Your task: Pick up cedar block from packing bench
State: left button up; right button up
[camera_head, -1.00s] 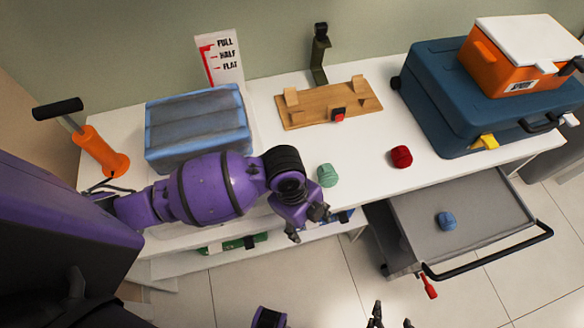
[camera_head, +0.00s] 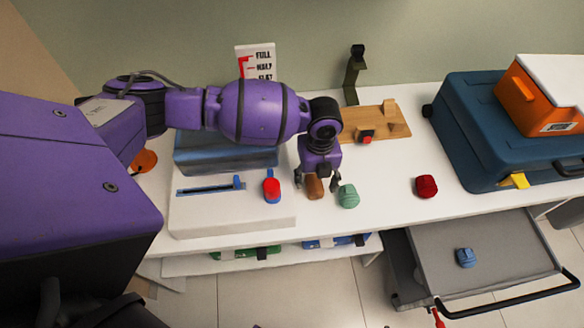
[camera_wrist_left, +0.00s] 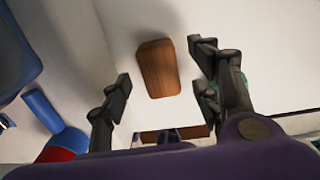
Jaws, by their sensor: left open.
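The cedar block (camera_head: 314,187) is a small brown wooden piece on the white packing bench (camera_head: 385,208), partly hidden by my left gripper in the head view. In the left wrist view the block (camera_wrist_left: 158,68) lies beyond my fingertips, between their lines, with wood grain showing. My left gripper (camera_head: 318,183) is open and points down over the block. In the left wrist view its fingers (camera_wrist_left: 160,75) are apart with nothing held between them. My right gripper does not show in the head view now.
A green object (camera_head: 348,196) sits close right of the block. A red object (camera_head: 426,186) lies further right. A white device with a red-topped knob (camera_head: 271,189) stands to the left. A wooden fixture (camera_head: 378,122) and a blue case (camera_head: 475,125) are behind. A grey cart (camera_head: 480,250) stands in front.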

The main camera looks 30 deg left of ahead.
pick_arm(q)
notch_tip(320, 180, down, 2)
jog(key=shift+w+f, duration=0.1)
jog(key=shift+f, duration=0.1)
jog(key=shift+r, duration=0.1)
jog(key=c, duration=1.3)
jog(key=shift+o, duration=0.2)
